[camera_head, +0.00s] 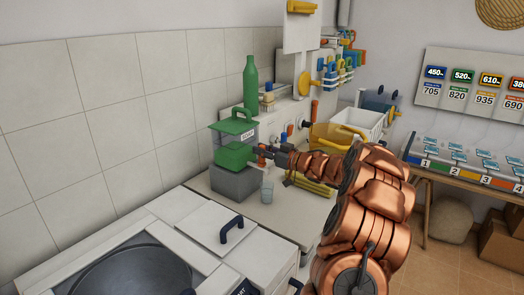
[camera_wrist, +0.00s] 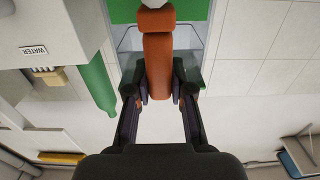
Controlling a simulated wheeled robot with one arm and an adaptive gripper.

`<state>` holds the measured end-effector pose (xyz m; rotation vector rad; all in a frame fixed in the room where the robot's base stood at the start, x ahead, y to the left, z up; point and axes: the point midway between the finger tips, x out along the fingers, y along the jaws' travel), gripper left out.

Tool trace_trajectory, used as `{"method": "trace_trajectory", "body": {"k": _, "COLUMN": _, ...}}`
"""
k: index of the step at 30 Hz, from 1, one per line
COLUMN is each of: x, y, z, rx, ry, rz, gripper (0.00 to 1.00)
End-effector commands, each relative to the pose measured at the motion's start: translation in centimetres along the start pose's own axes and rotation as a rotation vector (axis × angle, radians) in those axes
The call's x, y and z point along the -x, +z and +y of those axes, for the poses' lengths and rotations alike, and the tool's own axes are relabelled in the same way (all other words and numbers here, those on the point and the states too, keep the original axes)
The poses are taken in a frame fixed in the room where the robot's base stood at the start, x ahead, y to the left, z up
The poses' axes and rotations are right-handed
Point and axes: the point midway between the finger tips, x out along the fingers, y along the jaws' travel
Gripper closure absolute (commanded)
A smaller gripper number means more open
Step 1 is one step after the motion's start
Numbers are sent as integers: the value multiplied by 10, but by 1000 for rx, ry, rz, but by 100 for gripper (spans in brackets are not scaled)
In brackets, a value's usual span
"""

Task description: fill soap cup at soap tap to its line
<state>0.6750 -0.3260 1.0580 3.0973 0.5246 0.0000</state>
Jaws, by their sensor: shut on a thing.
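The soap dispenser (camera_head: 233,155) is a green and grey unit with a SOAP label, standing on the counter against the tiled wall. In the wrist view its green body (camera_wrist: 207,11) is at the top. My gripper (camera_head: 264,151) reaches its front from the right. In the wrist view my gripper (camera_wrist: 159,92) is shut on an orange lever (camera_wrist: 158,62), with one finger on each side. A small clear bluish cup (camera_head: 267,193) stands upright on the counter, below and a little right of my gripper. Its line and the level inside are too small to tell.
A green bottle (camera_head: 250,82) stands behind the dispenser. A WATER-labelled unit (camera_wrist: 35,22) shows in the wrist view. A white lid with a dark handle (camera_head: 231,229) and a round basin (camera_head: 130,275) are in front. A yellow bin (camera_head: 337,137) and a white crate (camera_head: 357,123) stand right.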

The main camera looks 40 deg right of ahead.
Motion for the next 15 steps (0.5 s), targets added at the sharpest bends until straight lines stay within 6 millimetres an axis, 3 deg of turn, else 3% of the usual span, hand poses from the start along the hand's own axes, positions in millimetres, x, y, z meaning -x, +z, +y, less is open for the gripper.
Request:
{"method": "trace_trajectory", "body": {"k": 5, "x": 2, "y": 4, "z": 1, "rx": -2, "ry": 1, "rz": 24, "gripper": 100}}
{"method": "trace_trajectory", "body": {"k": 15, "x": 14, "y": 9, "z": 0, "rx": -6, "ry": 0, "rz": 239, "gripper": 100}}
